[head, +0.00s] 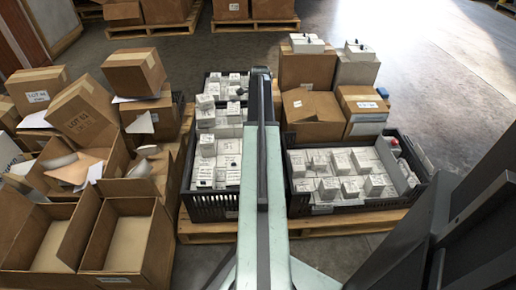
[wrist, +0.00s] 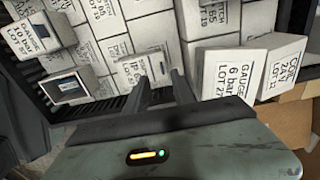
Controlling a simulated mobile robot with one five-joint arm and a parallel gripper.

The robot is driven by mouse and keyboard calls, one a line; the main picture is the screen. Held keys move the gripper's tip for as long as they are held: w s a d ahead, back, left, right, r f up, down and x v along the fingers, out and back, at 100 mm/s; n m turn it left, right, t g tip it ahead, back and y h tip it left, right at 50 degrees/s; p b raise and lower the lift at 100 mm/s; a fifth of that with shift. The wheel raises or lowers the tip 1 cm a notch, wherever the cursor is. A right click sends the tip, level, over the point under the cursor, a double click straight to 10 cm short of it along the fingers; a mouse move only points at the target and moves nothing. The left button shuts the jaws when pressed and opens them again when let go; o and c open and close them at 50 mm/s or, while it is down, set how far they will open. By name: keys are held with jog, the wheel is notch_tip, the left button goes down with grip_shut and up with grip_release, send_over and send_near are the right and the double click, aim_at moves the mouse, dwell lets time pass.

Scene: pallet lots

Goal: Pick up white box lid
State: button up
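Several white boxes with black print (head: 228,148) sit packed in the left black crate (head: 212,207). Many also fill the wrist view, among them one marked GAUGE 6 bar (wrist: 227,74). My gripper (wrist: 160,82) is open in the wrist view, its two fingers apart over a white box (wrist: 143,66). I see nothing held, and cannot tell whether the fingers touch that box. My arm hides the gripper in the head view. No loose lid can be told apart from the box tops. Two white items with dark knobs (head: 307,43) (head: 360,50) top the rear stacks.
A right black crate (head: 345,208) also holds white boxes. Brown cartons (head: 306,70) stand behind it. Open brown cartons (head: 128,240) crowd the left. Both crates rest on a wooden pallet (head: 205,229). Bare floor (head: 435,85) lies at the back right.

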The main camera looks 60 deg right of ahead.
jog(key=f+b, duration=0.5)
jog(key=shift+w+d+f, duration=0.15)
jog(key=shift+d+f, duration=0.05)
jog(key=shift+f, duration=0.1)
jog(key=shift+r, duration=0.2)
grip_shut()
